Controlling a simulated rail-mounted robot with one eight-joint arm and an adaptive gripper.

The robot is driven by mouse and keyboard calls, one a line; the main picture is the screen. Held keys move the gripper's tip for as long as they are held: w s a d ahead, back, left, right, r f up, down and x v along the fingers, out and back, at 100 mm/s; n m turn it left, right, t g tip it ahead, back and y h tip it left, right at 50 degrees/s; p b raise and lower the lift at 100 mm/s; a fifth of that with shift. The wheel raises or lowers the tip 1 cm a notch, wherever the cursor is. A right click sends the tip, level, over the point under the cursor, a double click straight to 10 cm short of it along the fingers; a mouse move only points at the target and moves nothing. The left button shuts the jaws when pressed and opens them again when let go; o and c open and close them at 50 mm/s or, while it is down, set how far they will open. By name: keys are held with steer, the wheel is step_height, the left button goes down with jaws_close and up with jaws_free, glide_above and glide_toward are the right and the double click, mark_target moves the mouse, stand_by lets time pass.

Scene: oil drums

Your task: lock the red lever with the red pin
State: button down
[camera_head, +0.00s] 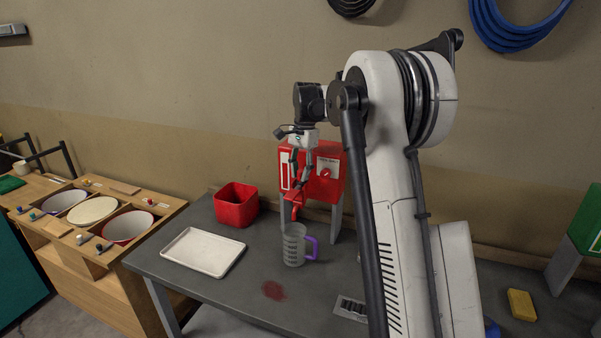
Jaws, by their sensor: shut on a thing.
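A red box-shaped drum (331,187) stands on legs at the back of the grey table, with white labels on its front. My gripper (294,184) points down in front of the drum's left side. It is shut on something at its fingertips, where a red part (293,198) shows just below. I cannot tell whether this part is the red lever, the red pin or the drum's outlet. No separate red pin can be made out. A clear measuring jug (293,247) with a purple handle stands below the gripper.
A red open bin (236,206) and a white tray (203,251) are on the left of the table (235,290). A dark red stain (274,291) marks its front. A wooden unit with bowls (122,228) stands left. A yellow sponge (521,305) lies right.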

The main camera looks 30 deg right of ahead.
steer(key=shift+f, duration=0.25)
steer(key=c, duration=1.5)
jaws_free()
step_height(320, 180, up, 12)
steer(key=d, duration=0.1)
steer(key=s+a+r+n+t+h+b, duration=0.1)
steer(key=s+a+r+n+t+b, duration=0.2)
steer(key=s+a, duration=0.6)
steer(key=s+a+f+n+t+b, duration=0.1)
steer(key=s+a+f+n, duration=0.2)
steer(key=s+f, duration=0.3)
steer(key=s+a+f+n+t+b, duration=0.2)
steer(key=s+a+f+n, duration=0.2)
steer(key=s, duration=0.9)
steer(key=s+a+f+n+t+b, duration=0.1)
steer(key=s+a+f+n, duration=0.2)
steer(key=s+a+f, duration=0.3)
steer(key=shift+s+a+f+n+t+b, duration=0.2)
steer(key=shift+s+f, duration=0.9)
steer(key=shift+s, duration=0.1)
steer(key=shift+s+a+f+n+t+b, duration=0.15)
steer(key=shift+s+f+n+t, duration=0.05)
steer(key=shift+s+f, duration=0.95)
